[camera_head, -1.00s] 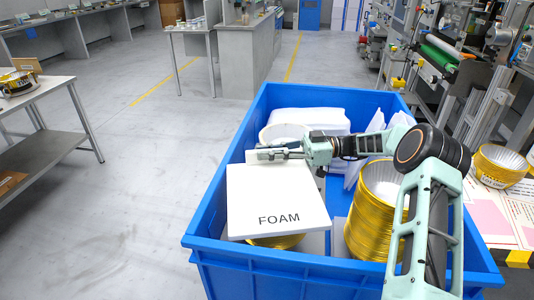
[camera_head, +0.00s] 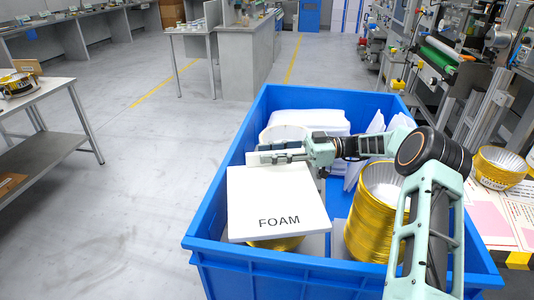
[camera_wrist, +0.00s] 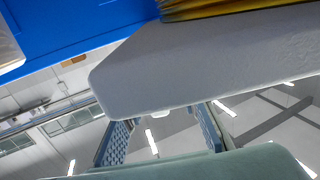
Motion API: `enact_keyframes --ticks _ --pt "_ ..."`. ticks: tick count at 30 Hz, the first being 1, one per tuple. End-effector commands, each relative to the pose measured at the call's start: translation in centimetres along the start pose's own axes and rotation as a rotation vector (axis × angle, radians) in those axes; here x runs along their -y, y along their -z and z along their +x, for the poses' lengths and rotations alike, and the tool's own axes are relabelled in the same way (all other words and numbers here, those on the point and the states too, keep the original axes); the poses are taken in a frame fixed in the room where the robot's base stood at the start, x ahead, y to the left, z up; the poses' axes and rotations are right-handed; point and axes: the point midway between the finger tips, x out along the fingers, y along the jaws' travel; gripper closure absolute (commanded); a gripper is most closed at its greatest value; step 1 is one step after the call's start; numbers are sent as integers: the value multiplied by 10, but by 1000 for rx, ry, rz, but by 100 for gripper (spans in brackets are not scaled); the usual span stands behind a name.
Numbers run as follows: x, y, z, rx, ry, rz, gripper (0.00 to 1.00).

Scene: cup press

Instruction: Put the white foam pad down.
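The white foam pad (camera_head: 275,195), marked FOAM, lies nearly flat over a stack of gold cups (camera_head: 275,243) at the near left inside the blue crate (camera_head: 290,266). Its near edge is close to the crate's front wall. My gripper (camera_head: 262,154) is at the pad's far edge. In the wrist view my two fingers (camera_wrist: 162,135) are spread apart, with ceiling showing between them, and the pad (camera_wrist: 200,60) is just beyond them. The pad hides most of the cups under it; whether a finger still touches it is unclear.
A second gold cup stack (camera_head: 374,225) stands to the right of the pad in the crate. White padding and bags (camera_head: 310,120) fill the crate's far end. A bench with gold cups (camera_head: 500,165) stands right of the crate. The floor to the left is clear.

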Motion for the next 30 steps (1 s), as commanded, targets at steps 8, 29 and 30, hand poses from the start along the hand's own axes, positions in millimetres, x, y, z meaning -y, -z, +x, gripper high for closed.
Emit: enact_keyframes --ticks 8,29,30 --pt "0 -2 -51 1 -5 0 72" --pt "-3 5 -59 67 -7 41 72" --pt "-4 8 -55 100 -12 61 72"
